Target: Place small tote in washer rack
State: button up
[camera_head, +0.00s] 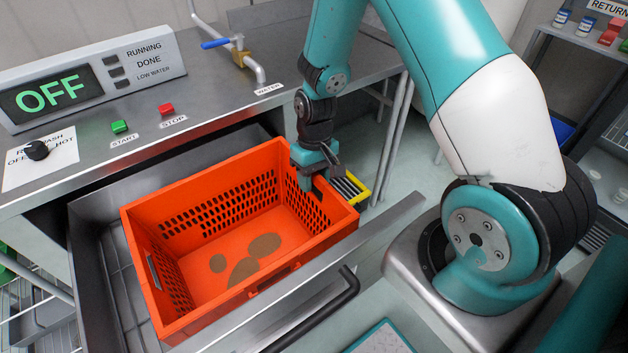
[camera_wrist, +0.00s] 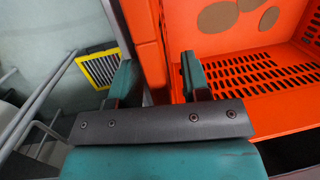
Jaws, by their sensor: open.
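The orange tote (camera_head: 190,193) has slotted walls, an open top and brown stains on its floor. It sits in the pulled-out metal washer rack (camera_head: 88,262), below the control panel. I cannot tell whether its right end rests fully down, as the rack there is hidden. My gripper (camera_head: 314,182) is at the tote's right end wall. In the wrist view my gripper (camera_wrist: 160,78) is open, with one finger outside and one inside the tote's wall (camera_wrist: 145,40). A gap shows beside the wall, so it is not clamped.
The control panel (camera_head: 95,78) reads OFF, with green START (camera_head: 119,127) and red STOP (camera_head: 166,109) buttons. A tap with a blue handle (camera_head: 216,43) stands behind. The rack's front edge and handle (camera_head: 320,315) lie nearest me. A yellow-framed floor grate (camera_head: 350,187) is at right.

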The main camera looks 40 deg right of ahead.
notch_tip(320, 180, up, 10)
jog(key=w+d+r, duration=0.1)
jog(key=w, duration=0.1)
jog(key=s+a+r+n+t+y, duration=0.1)
jog(key=s+a+r+n, duration=0.2)
jog(key=s+a+r, duration=0.45)
jog(key=s+a+r+n+y, duration=0.1)
jog(key=s+a+r+n, duration=0.2)
jog(key=s+a+r, duration=0.5)
jog(key=s+r, duration=0.1)
jog(key=s, duration=0.3)
jog(key=shift+a+n+t+y, duration=0.3)
jog(key=shift+n+t+y, duration=0.1)
